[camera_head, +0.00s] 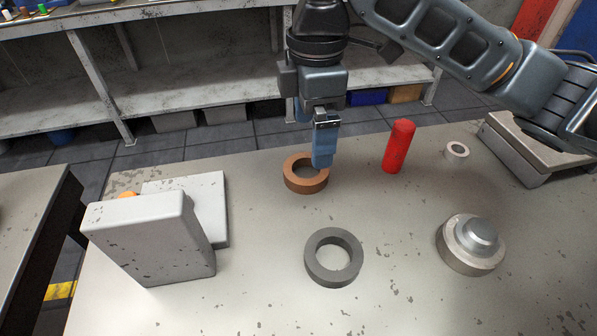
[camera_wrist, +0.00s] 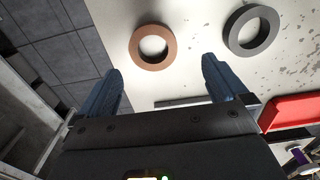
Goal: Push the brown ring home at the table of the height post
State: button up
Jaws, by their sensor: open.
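The brown ring (camera_head: 306,184) lies flat on the pale table (camera_head: 265,255) near its back edge. It also shows in the wrist view (camera_wrist: 153,62), beyond and between my fingertips. My gripper (camera_head: 318,140) points down just above and behind the brown ring, with one blue finger overlapping the ring's right side in the head view. In the wrist view my two blue fingers (camera_wrist: 162,85) are spread wide with nothing between them. I cannot tell whether a finger touches the ring. No post is clearly identifiable as the height post.
A dark grey ring (camera_head: 318,274) lies in front of the brown ring. A red cylinder (camera_head: 398,148) stands to the right. A stepped metal piece (camera_head: 472,256), a small ring (camera_head: 456,152) and a grey block (camera_head: 515,150) are further right. A large grey block (camera_head: 150,245) stands left.

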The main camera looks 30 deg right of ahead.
aim_at(306, 177)
jog(key=f, duration=0.3)
jog(key=w+f+b, duration=0.1)
jog(key=f, duration=0.5)
jog(key=shift+w, duration=0.15)
jog(key=shift+r, duration=0.1)
jog(key=c, duration=1.2)
